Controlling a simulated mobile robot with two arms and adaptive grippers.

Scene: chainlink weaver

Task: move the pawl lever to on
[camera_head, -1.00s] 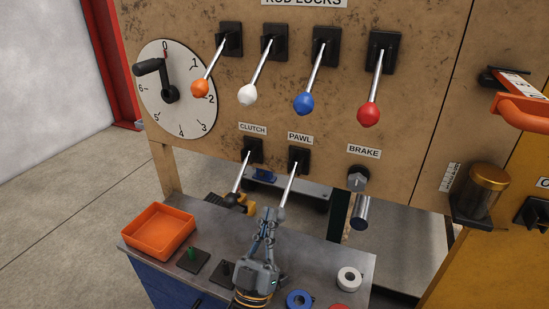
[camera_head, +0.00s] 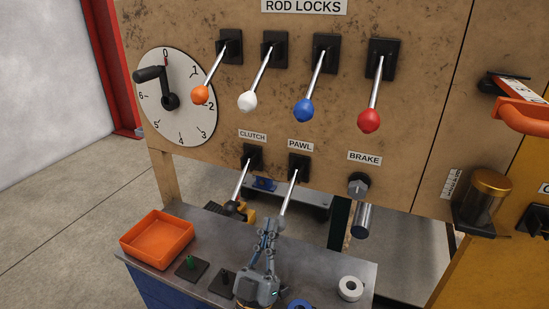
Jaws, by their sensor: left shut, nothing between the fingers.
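The pawl lever (camera_head: 290,194) is a silver rod under the PAWL label (camera_head: 300,145). It comes out of a black mount (camera_head: 299,166) and slants down and slightly left to a grey knob (camera_head: 280,223). My left gripper (camera_head: 270,226) is shut and empty, pointing up from the bench. Its fingertips are at the knob, just below and left of it; I cannot tell whether they touch. The clutch lever (camera_head: 241,180) hangs down to the left, with a dark knob. My right gripper is not in view.
Four rod lock levers with orange, white, blue (camera_head: 304,110) and red (camera_head: 369,120) knobs hang above. The brake knob (camera_head: 359,186) is at right. An orange tray (camera_head: 157,240) and a white ring (camera_head: 349,288) are on the bench. A dial (camera_head: 185,118) is at left.

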